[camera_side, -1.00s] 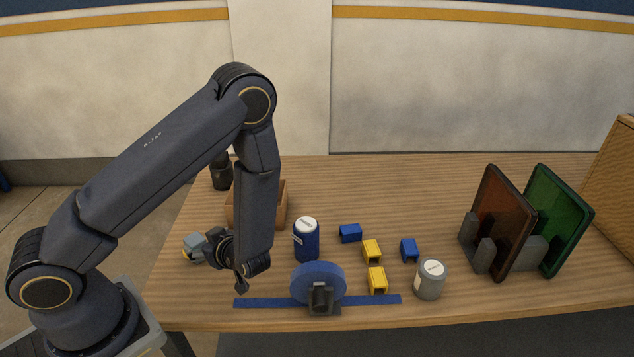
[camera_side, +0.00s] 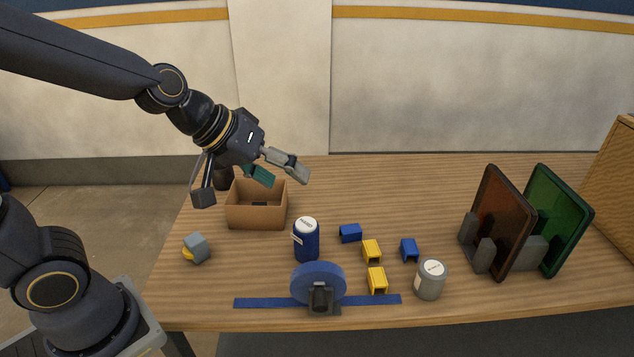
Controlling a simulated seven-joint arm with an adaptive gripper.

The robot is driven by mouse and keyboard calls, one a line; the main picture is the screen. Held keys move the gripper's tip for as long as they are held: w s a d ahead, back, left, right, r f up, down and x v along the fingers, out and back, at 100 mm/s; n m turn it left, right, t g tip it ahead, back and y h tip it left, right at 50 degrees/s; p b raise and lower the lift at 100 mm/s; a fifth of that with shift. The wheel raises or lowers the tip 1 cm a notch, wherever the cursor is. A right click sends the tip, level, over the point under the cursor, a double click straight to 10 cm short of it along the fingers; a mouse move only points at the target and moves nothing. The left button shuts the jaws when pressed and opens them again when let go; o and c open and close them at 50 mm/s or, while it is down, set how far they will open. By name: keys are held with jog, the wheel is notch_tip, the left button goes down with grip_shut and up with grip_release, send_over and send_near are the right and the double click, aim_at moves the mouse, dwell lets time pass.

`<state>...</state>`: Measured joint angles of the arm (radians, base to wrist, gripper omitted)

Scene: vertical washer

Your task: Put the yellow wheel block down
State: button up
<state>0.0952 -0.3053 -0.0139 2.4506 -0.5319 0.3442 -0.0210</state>
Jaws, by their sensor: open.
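A grey-blue block with a yellow round part, which looks like the yellow wheel block (camera_side: 197,247), rests near the table's left edge in the side view. The yellow part shows at its lower left. My gripper (camera_side: 247,181) is open, with its fingers spread wide. It is up and to the right of the block, well apart from it, and appears in front of and above the cardboard box. A small teal piece (camera_side: 259,176) shows between the fingers; I cannot tell whether it is part of my gripper.
An open cardboard box (camera_side: 256,217) stands behind the block. A blue canister (camera_side: 307,243), a blue wheel on a stand (camera_side: 318,284), several small blue and yellow blocks (camera_side: 372,250) and a grey jar (camera_side: 431,282) stand to the right. Upright panels (camera_side: 500,225) stand at far right.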

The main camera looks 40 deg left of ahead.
jog(key=s+a+r+m+g+y, duration=0.2)
jog(key=s+a, duration=0.5)
jog(key=s, duration=0.5)
jog(key=shift+s+a+r+m+y, duration=0.25)
jog(key=shift+m+y, duration=0.25)
jog(key=shift+m, duration=0.5)
jog(key=shift+d, duration=0.1)
